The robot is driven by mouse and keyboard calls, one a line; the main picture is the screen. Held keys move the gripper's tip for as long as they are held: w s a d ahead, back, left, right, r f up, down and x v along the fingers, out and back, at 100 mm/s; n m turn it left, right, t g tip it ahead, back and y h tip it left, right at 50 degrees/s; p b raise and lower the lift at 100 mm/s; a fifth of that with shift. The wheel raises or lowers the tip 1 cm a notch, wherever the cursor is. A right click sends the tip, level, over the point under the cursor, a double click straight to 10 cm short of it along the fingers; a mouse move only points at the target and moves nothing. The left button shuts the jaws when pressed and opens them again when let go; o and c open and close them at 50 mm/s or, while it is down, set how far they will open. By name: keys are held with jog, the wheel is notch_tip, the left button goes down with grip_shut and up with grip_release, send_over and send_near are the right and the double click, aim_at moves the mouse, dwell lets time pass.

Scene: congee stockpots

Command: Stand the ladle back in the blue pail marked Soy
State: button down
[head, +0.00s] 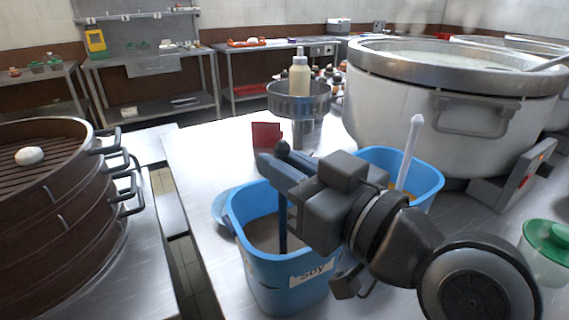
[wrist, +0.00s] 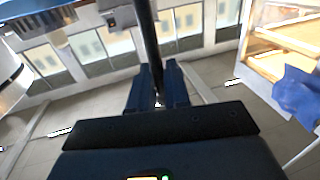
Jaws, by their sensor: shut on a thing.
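The blue pail marked Soy (head: 310,288) stands on the steel table at the front centre of the head view, with greyish-brown contents inside. My gripper (head: 279,168) is above this pail and shut on the ladle (head: 283,222). The ladle's dark handle is upright, with its round knob above the fingers. Its lower part reaches down inside the pail's opening; the bowl end is hidden, and I cannot tell whether it touches the bottom. In the wrist view the dark handle (wrist: 147,35) runs between the two fingers (wrist: 158,98).
A second blue pail (head: 425,186) with a pale-handled utensil (head: 410,150) stands just behind my wrist. A large stockpot (head: 400,115) is at the back right. A red card-like object (head: 266,135) stands behind the Soy pail. Stacked steamers (head: 50,200) are at left; a green-lidded tub (head: 547,240) is at right.

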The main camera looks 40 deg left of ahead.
jog(key=c, duration=1)
grip_release()
